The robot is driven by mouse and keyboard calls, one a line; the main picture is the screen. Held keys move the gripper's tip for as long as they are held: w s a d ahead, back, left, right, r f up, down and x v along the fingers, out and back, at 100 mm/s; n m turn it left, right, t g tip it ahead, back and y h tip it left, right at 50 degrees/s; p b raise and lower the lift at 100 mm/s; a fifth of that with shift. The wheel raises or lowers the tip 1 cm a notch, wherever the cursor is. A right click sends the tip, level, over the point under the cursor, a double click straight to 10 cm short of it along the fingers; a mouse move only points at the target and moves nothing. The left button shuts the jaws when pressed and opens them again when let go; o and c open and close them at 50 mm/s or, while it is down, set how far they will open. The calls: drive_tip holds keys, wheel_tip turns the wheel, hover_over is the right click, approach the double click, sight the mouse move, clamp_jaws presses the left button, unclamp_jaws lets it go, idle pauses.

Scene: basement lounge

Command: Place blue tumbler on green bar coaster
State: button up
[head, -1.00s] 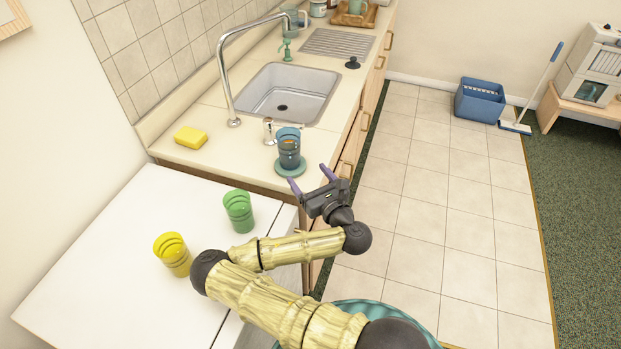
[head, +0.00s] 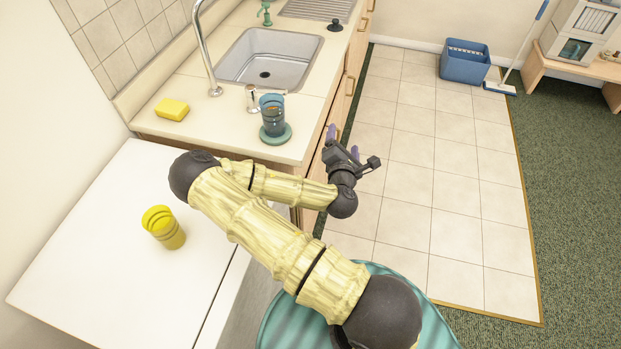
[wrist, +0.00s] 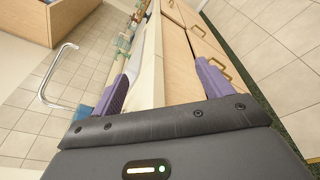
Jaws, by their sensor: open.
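The blue tumbler (head: 272,115) stands upright on the green bar coaster (head: 275,135) near the front right corner of the sink counter. My gripper (head: 344,143) is to the right of the tumbler, beyond the counter's edge and apart from it. In the wrist view my gripper (wrist: 165,92) is open with nothing between its two purple fingers.
A yellow tumbler (head: 163,227) stands on the white table (head: 90,240). A yellow sponge (head: 172,109) lies on the counter (head: 197,130) by the sink (head: 270,58). A blue bin (head: 464,62) stands at the back; the tiled floor (head: 450,200) is clear.

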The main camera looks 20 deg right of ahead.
drive_tip(key=s+a+f+m+g+y, duration=0.1)
drive_tip(key=s+a+f+m+g, duration=0.15)
drive_tip(key=m+g, duration=0.4)
drive_tip(key=s+a+f+m+g+y, duration=0.1)
drive_tip(key=s+f+m+g, duration=0.2)
drive_tip(key=m, duration=0.7)
drive_tip(key=s+a+r+m+g+y, duration=0.1)
drive_tip(key=s+a+r+m+y, duration=0.1)
drive_tip(key=s+a+r, duration=0.3)
drive_tip(key=s+a+r+m+g+y, duration=0.2)
drive_tip(key=s+a+r, duration=0.3)
drive_tip(key=r, duration=0.5)
drive_tip(key=shift+s+a+r+m+y, duration=0.25)
drive_tip(key=shift+a+m+y, duration=0.35)
drive_tip(key=shift+a, duration=0.3)
drive_tip(key=shift+r, duration=0.15)
drive_tip(key=shift+r+p, duration=0.6)
drive_tip(key=shift+p, duration=0.15)
